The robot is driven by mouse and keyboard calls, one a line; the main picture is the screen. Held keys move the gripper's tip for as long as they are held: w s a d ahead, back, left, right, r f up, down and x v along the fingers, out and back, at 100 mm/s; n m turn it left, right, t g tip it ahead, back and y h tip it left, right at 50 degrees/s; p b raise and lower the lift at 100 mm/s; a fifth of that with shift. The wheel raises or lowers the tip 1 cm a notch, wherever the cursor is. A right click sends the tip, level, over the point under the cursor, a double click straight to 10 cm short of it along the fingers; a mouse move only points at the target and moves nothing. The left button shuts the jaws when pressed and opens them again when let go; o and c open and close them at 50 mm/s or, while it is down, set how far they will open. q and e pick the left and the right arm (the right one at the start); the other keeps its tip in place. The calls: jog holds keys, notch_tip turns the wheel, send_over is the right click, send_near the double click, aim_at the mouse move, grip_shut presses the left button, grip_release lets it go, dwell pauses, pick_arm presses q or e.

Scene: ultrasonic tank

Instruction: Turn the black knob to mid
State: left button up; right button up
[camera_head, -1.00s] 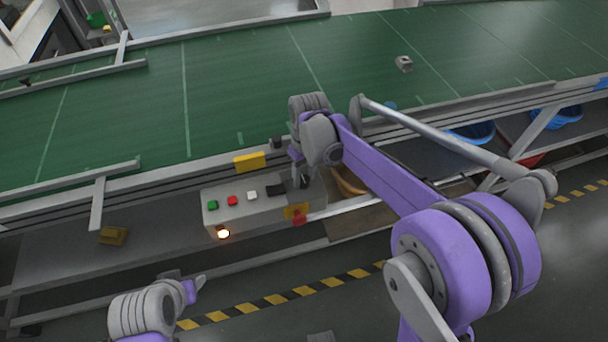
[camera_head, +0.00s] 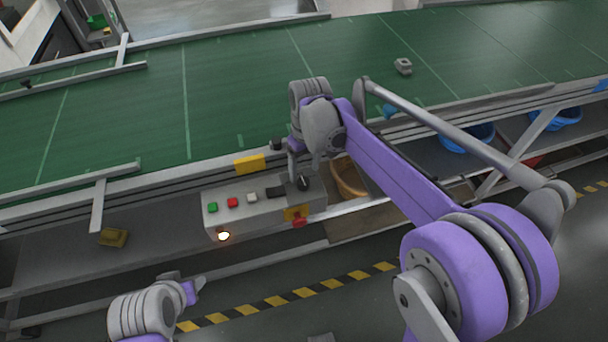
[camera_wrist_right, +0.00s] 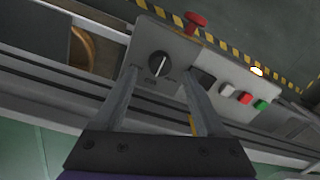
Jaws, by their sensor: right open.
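The black knob (camera_head: 303,184) sits at the right end of the grey control box (camera_head: 228,213). My right gripper (camera_head: 292,166) is just above and behind the knob in the head view. In the right wrist view my right gripper (camera_wrist_right: 160,72) is open, its fingers on either side of the knob in the picture, apart from it. My left gripper (camera_head: 196,288) is low at the left, away from the box; its jaws are unclear.
The box also carries a green button (camera_head: 212,207), red button (camera_head: 232,202), white button (camera_head: 252,197), black switch (camera_head: 275,191), lit lamp (camera_head: 223,236) and red emergency stop (camera_head: 299,221). The green conveyor (camera_head: 240,90) runs behind. A yellow block (camera_head: 113,237) lies left.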

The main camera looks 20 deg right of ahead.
aim_at(307, 182)
pick_arm(q)
jog(key=shift+w+r, duration=0.1)
jog(key=shift+r, duration=0.2)
pick_arm(e)
notch_tip(307, 182, up, 7)
jog(key=shift+d, duration=0.15)
jog(key=shift+f, duration=0.15)
jog(key=s+d+f+m+t, duration=0.2)
jog(key=s+f, duration=0.2)
jog(key=s, duration=0.6)
jog(key=s+d+f+m+t, duration=0.2)
jog(key=s+f, duration=0.3)
jog(key=s, duration=0.5)
jog(key=shift+s+f+t+h, duration=0.15)
jog(key=shift+s+t+h, duration=0.2)
jog(key=shift+t, duration=0.45)
pick_arm(q)
jog(key=shift+c, duration=0.2)
